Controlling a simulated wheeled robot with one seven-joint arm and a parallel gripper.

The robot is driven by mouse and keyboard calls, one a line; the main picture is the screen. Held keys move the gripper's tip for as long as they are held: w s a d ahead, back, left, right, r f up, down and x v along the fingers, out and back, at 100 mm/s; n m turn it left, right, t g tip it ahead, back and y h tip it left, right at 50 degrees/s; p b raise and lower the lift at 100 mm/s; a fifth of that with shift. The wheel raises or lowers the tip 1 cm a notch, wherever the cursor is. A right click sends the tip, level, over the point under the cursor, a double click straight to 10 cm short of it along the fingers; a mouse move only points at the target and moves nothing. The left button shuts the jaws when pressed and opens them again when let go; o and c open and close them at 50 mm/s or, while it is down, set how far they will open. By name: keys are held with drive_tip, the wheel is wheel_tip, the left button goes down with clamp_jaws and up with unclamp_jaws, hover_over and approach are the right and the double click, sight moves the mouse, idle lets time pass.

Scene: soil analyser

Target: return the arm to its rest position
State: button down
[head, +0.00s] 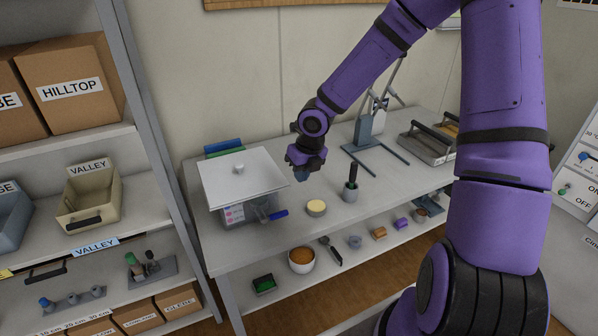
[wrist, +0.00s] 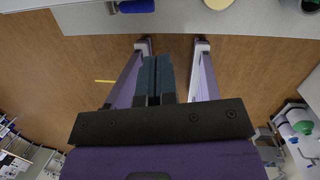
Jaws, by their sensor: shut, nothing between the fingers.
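My purple arm reaches from the right over the table in the head view, bent at the elbow. My gripper (head: 303,172) hangs above the table, just right of the grey analyser (head: 237,212) with its white square lid (head: 243,177). In the wrist view my gripper's fingers (wrist: 156,62) are together with nothing between them. A blue-handled lever (head: 278,214) sticks out at the analyser's front right.
On the table (head: 375,215) are a yellow-topped round dish (head: 316,207), a grey cup with a dark-handled tool (head: 351,189), a metal stand (head: 364,135) and a grey tray (head: 425,150). A lower shelf holds a bowl (head: 301,260). A shelf rack (head: 150,100) stands left.

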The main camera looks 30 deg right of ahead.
drive_tip(key=shift+r, duration=0.1)
drive_tip(key=s+d+r+m+h, duration=0.25)
drive_tip(key=s+r+m, duration=0.25)
drive_tip(key=r+m, duration=0.45)
drive_tip(key=s+d+r+m+h, duration=0.1)
drive_tip(key=s+r+m+h, duration=0.2)
drive_tip(key=s+r+m, duration=0.5)
drive_tip(key=s+a+r+m+t+y, duration=0.3)
drive_tip(key=s+r+m, duration=0.9)
drive_tip(key=m, duration=0.8)
drive_tip(key=s+y, duration=0.1)
drive_tip(key=s, duration=0.1)
drive_tip(key=shift+s+r, duration=0.2)
drive_tip(key=shift+s, duration=0.15)
